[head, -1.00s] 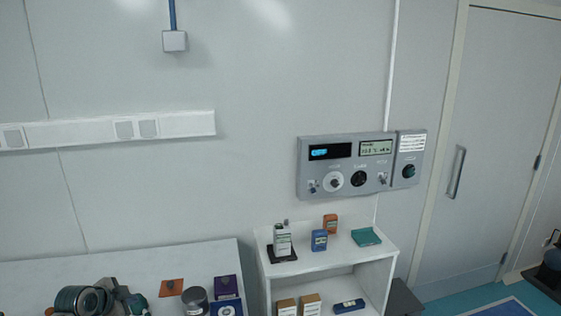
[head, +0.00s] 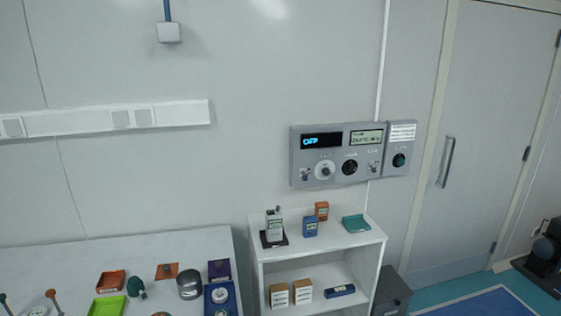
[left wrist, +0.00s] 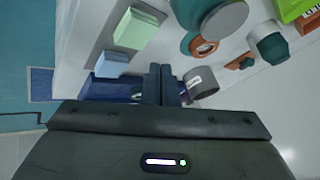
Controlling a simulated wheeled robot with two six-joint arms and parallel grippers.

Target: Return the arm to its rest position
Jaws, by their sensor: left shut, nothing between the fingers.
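My left gripper (left wrist: 160,85) shows in the left wrist view, its two dark fingers together and empty. It is over or near the work surface, with a grey cylinder (left wrist: 201,83) just right of the fingertips. How far apart they are I cannot tell. Neither gripper shows in the head view now, and my right gripper is in no view.
The table (head: 60,262) at lower left holds an orange tray (head: 110,281), a green tray (head: 107,306), a grey cylinder (head: 189,285) and a purple box (head: 219,270). A white shelf (head: 320,258) with small boxes stands beside it. A control panel (head: 337,155) is on the wall.

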